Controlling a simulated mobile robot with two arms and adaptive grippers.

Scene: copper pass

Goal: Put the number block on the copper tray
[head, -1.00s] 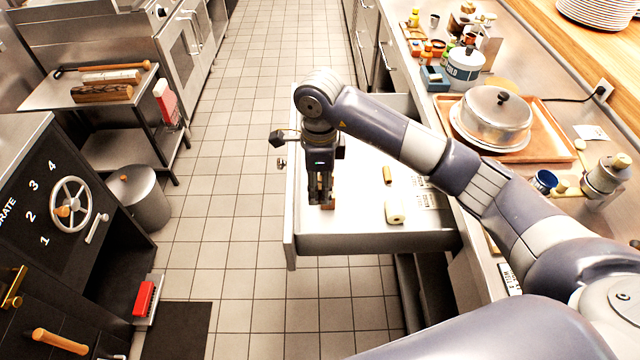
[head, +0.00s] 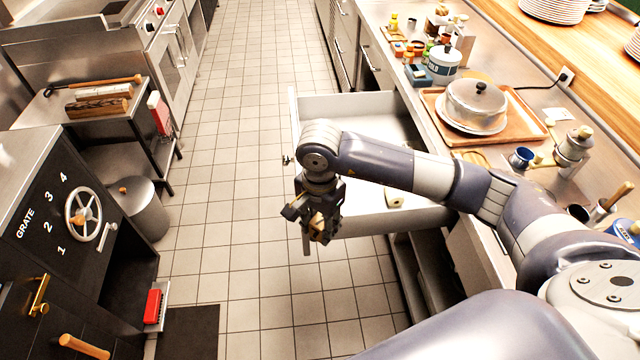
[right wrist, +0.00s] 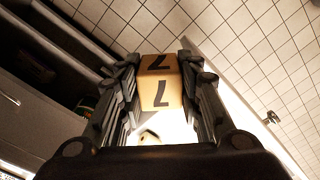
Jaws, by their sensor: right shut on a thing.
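My right gripper (head: 318,220) is shut on the number block, a tan block with black 7s (right wrist: 161,94), seen between the fingers in the right wrist view. In the head view, the gripper is in front of the open drawer (head: 345,108), at its near left end, and mostly hides the block. The copper tray (head: 540,135) lies on the right counter; a lidded pot on a white plate stands on it and covers much of its middle. My left gripper is not in view.
A pale roll-like object (head: 394,200) lies in the drawer. The counter holds a white canister (head: 443,62), small bottles, a blue cup (head: 521,158) and a grey shaker-like pot (head: 573,147). A black cabinet with a handwheel (head: 84,214) stands left. The tiled floor between is clear.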

